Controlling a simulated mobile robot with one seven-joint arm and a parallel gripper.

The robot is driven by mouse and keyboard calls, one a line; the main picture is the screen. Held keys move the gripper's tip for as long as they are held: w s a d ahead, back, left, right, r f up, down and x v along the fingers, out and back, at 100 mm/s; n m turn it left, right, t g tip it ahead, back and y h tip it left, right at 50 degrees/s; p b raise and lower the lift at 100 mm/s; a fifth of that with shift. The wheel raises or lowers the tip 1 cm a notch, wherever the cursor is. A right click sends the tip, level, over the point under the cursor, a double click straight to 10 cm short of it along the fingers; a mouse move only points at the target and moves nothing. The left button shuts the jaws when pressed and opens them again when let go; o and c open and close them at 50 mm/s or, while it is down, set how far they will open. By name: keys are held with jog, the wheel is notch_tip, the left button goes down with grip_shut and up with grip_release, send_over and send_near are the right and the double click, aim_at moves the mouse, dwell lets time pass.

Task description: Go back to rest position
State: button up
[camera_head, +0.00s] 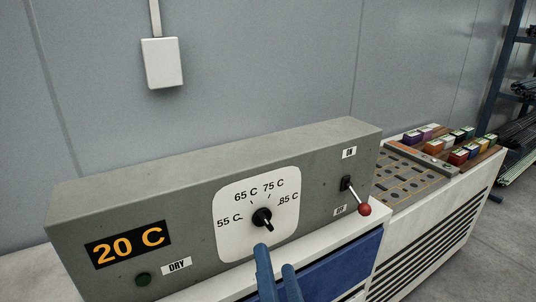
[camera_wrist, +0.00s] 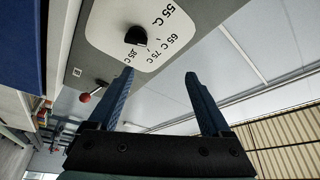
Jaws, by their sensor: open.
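My gripper (camera_head: 275,258) shows at the bottom of the head view as two blue fingers, in front of and just below the dial. In the wrist view my gripper (camera_wrist: 159,73) has its fingers spread wide, with nothing between them. The black dial knob (camera_head: 262,217) sits on a white plate marked 55 C, 65 C, 75 C and 85 C. The knob (camera_wrist: 136,35) also shows in the wrist view, above and apart from the left finger.
The grey control box (camera_head: 150,190) has a display reading 20 C (camera_head: 128,244), a dark green button (camera_head: 143,279) by a DRY label, and a red-tipped lever (camera_head: 364,209) tilted down. Coloured blocks (camera_head: 458,157) stand at right. Rods (camera_head: 520,135) lie on a rack far right.

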notch_tip(320, 180, up, 21)
jog(key=w+a+n+t+p, duration=0.2)
jog(key=a+n+t+p, duration=0.15)
jog(key=n, duration=0.25)
jog(key=s+r+n+t+h+p, duration=0.1)
jog(key=s+r+t+p, duration=0.1)
jog(key=r, duration=0.8)
jog(key=s+d+r+n+t+h+p, duration=0.1)
jog(key=s+r, duration=0.4)
jog(key=r, duration=0.6)
jog(key=shift+d+r+n+t+h+p, duration=0.25)
jog(key=shift+n+t+h+p, duration=0.2)
jog(key=shift+n+h+p, duration=0.35)
jog(key=shift+d+f, duration=0.1)
jog(key=shift+f, duration=0.1)
